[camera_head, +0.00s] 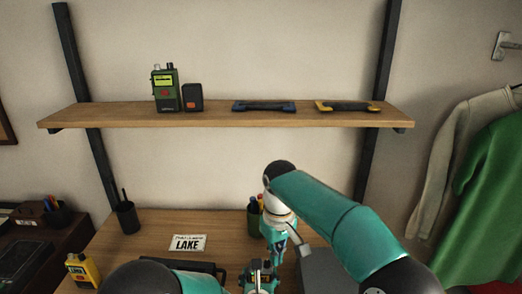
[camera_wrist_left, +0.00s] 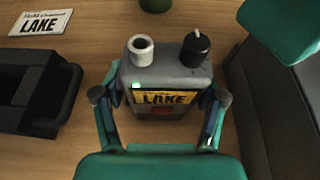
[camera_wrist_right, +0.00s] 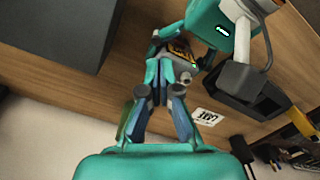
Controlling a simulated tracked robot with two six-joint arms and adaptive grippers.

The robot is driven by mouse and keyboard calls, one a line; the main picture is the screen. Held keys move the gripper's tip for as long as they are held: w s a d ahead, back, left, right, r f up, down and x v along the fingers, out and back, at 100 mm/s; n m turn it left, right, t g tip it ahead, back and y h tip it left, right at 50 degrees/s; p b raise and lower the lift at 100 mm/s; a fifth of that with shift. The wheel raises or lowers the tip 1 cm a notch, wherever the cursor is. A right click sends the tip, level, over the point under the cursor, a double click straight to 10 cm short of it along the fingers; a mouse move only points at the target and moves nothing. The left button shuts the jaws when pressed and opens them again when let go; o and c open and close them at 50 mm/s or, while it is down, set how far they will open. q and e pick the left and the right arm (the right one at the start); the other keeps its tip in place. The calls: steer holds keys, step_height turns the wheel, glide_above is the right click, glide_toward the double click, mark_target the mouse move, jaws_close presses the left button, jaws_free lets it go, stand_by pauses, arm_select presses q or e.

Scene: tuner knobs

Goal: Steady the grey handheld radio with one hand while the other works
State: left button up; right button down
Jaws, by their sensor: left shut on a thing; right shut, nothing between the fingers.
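The grey handheld radio (camera_wrist_left: 178,72) stands between the fingers of my left gripper (camera_wrist_left: 160,87), which is shut on its sides. Its top carries a pale ring-shaped knob (camera_wrist_left: 142,48) and a black knob (camera_wrist_left: 195,50) with a light mark. Its yellow display (camera_wrist_left: 165,97) reads LAKE, and a small green light (camera_wrist_left: 136,85) glows. My right gripper (camera_wrist_right: 159,74) is shut and empty, with the radio (camera_wrist_right: 182,66) just beyond its tips. I cannot tell whether they touch. In the head view the right gripper (camera_head: 278,248) hangs close above the left gripper (camera_head: 259,277).
A card reading LAKE (camera_head: 187,243) lies on the wooden desk (camera_head: 150,222). A black tray (camera_wrist_left: 35,90) is left of the radio, a dark box (camera_head: 318,268) right. The shelf (camera_head: 220,119) holds a green radio (camera_head: 165,88).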

arm_select(q)
steer(key=shift+f, duration=0.1)
arm_select(e)
steer(key=shift+r, duration=1.3)
arm_select(q)
steer(key=o, duration=1.5)
